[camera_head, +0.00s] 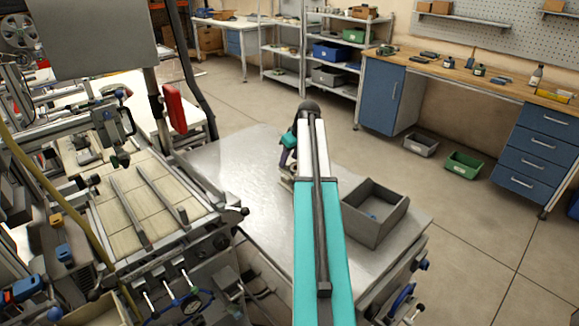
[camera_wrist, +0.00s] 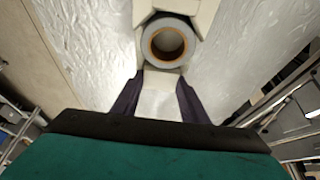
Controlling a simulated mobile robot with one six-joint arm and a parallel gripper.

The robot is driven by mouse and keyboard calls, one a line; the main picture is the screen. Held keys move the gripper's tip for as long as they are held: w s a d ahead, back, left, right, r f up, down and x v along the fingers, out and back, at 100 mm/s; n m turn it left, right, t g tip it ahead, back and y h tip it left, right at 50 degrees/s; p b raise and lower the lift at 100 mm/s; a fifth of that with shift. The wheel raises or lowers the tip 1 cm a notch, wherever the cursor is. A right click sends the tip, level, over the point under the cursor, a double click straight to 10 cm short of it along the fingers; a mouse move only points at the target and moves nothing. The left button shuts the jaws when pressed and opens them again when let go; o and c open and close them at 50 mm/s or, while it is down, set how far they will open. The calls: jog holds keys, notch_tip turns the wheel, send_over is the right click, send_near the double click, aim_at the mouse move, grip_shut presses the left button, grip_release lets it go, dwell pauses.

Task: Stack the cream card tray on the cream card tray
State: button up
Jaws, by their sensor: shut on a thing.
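A cream card tray (camera_wrist: 205,16) shows at the top middle of the wrist view. A grey tape reel (camera_wrist: 166,63) with an orange-brown core lies in it. My gripper (camera_wrist: 160,80) has its dark fingers shut on the near end of the cream card tray, one finger at each side. I cannot tell a second cream tray apart from this one, so whether one sits on the other is unclear. In the head view, a small pale edge (camera_head: 286,184) shows left of my arm, low over the metal table; my arm hides most of that spot.
The metal table (camera_head: 235,165) is bare to the left of my arm. A grey open bin (camera_head: 388,226) with a small blue thing inside stands on it to the right. A machine with a slatted bed (camera_head: 130,200) stands close on the left.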

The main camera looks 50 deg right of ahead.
jog(key=shift+f, duration=0.15)
jog(key=shift+f+p, duration=0.45)
jog(key=shift+f, duration=1.4)
jog(key=o, duration=1.2)
jog(key=shift+r, duration=0.25)
jog(key=shift+b+v, duration=1.15)
jog(key=shift+v, duration=4.75)
jog(key=shift+s, duration=0.1)
